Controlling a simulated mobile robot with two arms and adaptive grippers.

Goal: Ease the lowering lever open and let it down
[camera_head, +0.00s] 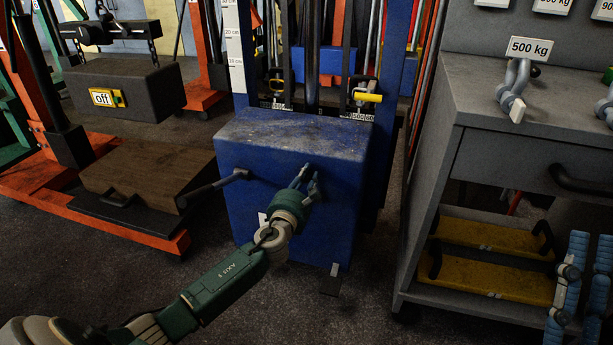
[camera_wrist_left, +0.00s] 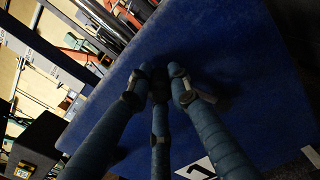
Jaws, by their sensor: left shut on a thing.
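The blue jack body (camera_head: 262,150) stands in the middle of the head view. My left gripper (camera_head: 310,178) reaches its front face and is shut on a small dark part there. This part looks like the lowering lever, but the fingers mostly hide it. In the left wrist view, my left gripper's fingers (camera_wrist_left: 160,88) close together around a dark shape against the blue face (camera_wrist_left: 245,75). A separate dark lever (camera_head: 215,187) sticks out to the left of the face. Blue ribbed fingers, apparently of my right gripper (camera_head: 584,250), stand at the lower right edge.
A grey bench (camera_head: 470,100) with a 500 kg sign (camera_head: 531,47) and shackles stands at the right. Yellow steps (camera_head: 490,235) sit under it. An orange lift frame (camera_head: 130,222) with a brown block (camera_head: 145,180) is at the left. Floor shows in front of the jack.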

